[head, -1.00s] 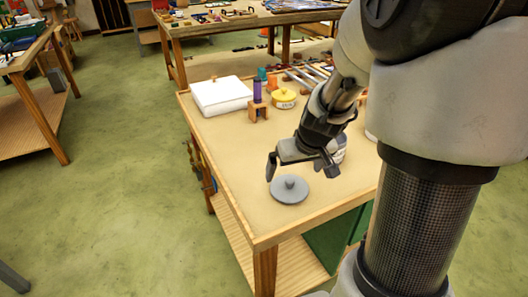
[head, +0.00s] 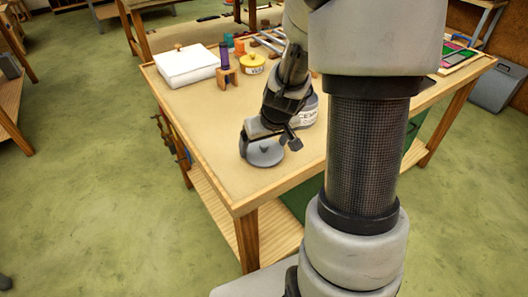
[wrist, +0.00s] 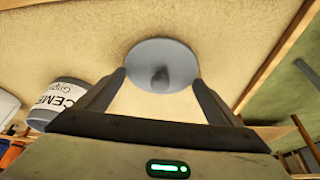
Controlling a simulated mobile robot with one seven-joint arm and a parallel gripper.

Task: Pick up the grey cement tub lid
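The grey cement tub lid (head: 268,160) is a round disc lying on the workbench near its front left corner. In the wrist view the lid (wrist: 142,58) shows whole, with its knob (wrist: 160,77) standing up near the middle. My gripper (head: 269,151) is over the lid and partly hides it. In the wrist view my gripper (wrist: 160,78) is open, one finger on each side of the knob, with a gap on both sides. The white cement tub (head: 311,108) stands just behind my gripper; its lettering shows in the wrist view (wrist: 62,98).
The bench top left of the lid is clear.

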